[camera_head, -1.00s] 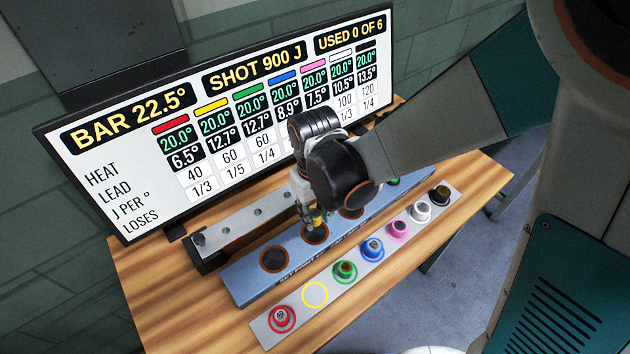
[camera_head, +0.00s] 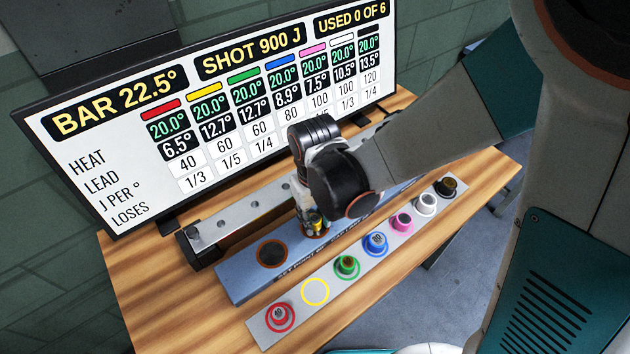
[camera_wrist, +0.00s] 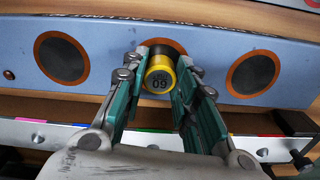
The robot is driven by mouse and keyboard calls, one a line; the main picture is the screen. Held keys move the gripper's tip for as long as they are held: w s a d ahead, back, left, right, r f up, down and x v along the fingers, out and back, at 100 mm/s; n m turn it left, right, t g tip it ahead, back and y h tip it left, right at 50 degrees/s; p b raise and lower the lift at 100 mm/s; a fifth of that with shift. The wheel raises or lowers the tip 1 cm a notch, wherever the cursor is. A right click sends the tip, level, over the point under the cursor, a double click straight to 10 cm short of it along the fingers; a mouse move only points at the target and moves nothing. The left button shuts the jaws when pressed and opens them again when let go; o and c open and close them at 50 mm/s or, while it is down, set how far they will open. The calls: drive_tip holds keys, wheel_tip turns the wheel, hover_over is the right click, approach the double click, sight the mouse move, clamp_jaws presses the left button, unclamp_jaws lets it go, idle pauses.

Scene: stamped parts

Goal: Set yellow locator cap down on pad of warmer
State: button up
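In the head view, the cap (camera_head: 315,219) shows below my wrist, over the second pad from the left (camera_head: 317,234) of the blue warmer (camera_head: 243,280). That pad (camera_wrist: 163,46) is partly hidden behind the cap in the wrist view. I cannot tell whether the cap touches the pad.
A grey strip (camera_head: 300,311) in front holds red (camera_head: 280,316), green (camera_head: 347,266), blue (camera_head: 376,243), pink (camera_head: 401,222), white (camera_head: 426,203) and black (camera_head: 448,186) caps. Its yellow ring (camera_head: 315,291) is empty. The leftmost warmer pad (camera_head: 272,253) is bare. A display (camera_head: 220,110) stands behind.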

sight(315, 220)
drive_tip(key=o, duration=0.3)
drive_tip(key=shift+r, duration=0.1)
wheel_tip(315, 220, up, 12)
drive_tip(key=p, duration=0.9)
drive_tip(key=shift+s, duration=0.1)
